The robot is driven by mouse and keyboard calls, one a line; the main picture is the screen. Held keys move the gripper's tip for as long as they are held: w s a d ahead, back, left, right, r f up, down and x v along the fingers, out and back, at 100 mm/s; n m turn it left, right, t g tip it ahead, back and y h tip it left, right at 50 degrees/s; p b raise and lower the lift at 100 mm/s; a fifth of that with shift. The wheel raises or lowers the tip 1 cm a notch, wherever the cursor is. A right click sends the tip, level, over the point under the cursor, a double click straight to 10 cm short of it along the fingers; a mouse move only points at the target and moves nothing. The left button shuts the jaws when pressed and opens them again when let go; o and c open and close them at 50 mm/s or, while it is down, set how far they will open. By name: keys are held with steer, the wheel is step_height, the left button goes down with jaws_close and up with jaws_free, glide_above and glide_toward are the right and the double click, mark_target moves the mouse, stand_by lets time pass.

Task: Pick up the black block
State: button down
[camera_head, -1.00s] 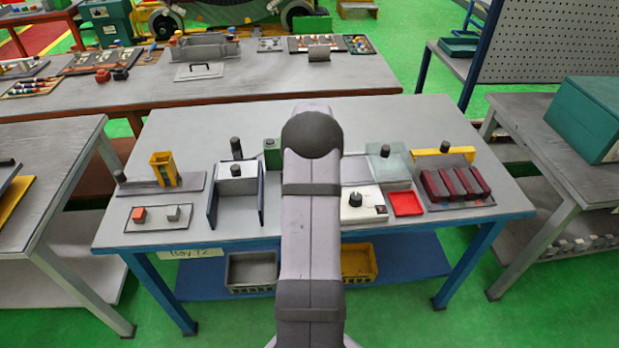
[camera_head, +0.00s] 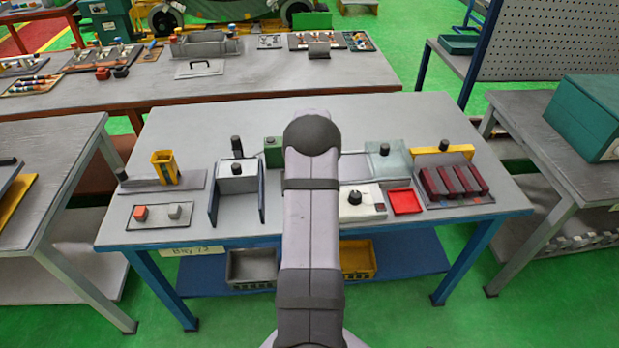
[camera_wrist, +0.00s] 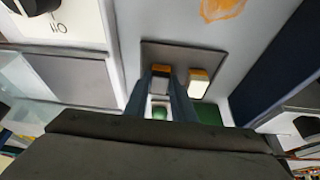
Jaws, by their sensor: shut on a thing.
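My gripper (camera_wrist: 161,84) shows in the wrist view with its two dark fingers close on either side of a small block. I take this as the black block (camera_wrist: 160,82); its face looks dark grey, with an orange edge. It is at a grey plate (camera_wrist: 180,52); whether it touches the plate or is lifted I cannot tell. A pale block with a yellowish edge (camera_wrist: 199,82) stands beside it, to the right of the fingers. In the head view my arm hides the gripper and the held block.
In the head view the workbench (camera_head: 240,122) holds a white box with a black knob (camera_head: 357,202), a red tray (camera_head: 404,201), dark red bars (camera_head: 452,182) and a grey holder with dark side walls (camera_head: 237,185). The bench's back stretch is mostly clear.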

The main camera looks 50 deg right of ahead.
steer(key=shift+r, duration=0.1)
